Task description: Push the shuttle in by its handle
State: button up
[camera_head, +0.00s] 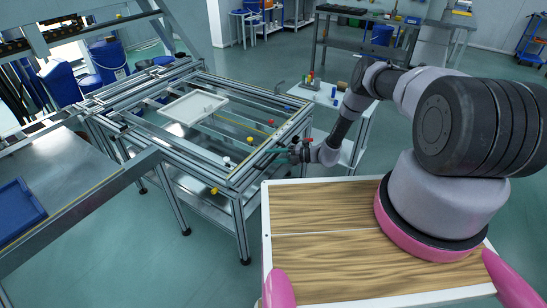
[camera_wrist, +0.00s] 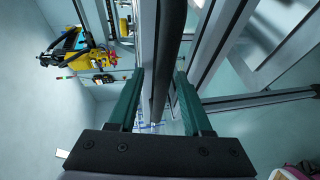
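My gripper (camera_head: 276,150) is at the near right corner of the aluminium panel fixture (camera_head: 216,166) in the head view. In the wrist view my gripper (camera_wrist: 159,74) has its two green fingers apart. A long dark bar (camera_wrist: 172,45) runs between or just beyond them; I cannot tell whether it is the handle or whether a finger touches it. A white rectangular tray-like panel (camera_head: 194,106) lies inside the fixture, toward its far left, and may be the shuttle. No handle can be made out clearly in the head view.
Small yellow knobs (camera_head: 214,191) and a white knob (camera_head: 227,161) sit along the fixture's near side. A small side table (camera_head: 345,112) with coloured items stands beyond my arm. A metal bench with a blue tray (camera_head: 18,212) is at left.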

jog(key=shift+d, duration=0.15)
jog(key=v, duration=1)
jog(key=shift+d, duration=0.25)
jog(key=shift+s, duration=0.1)
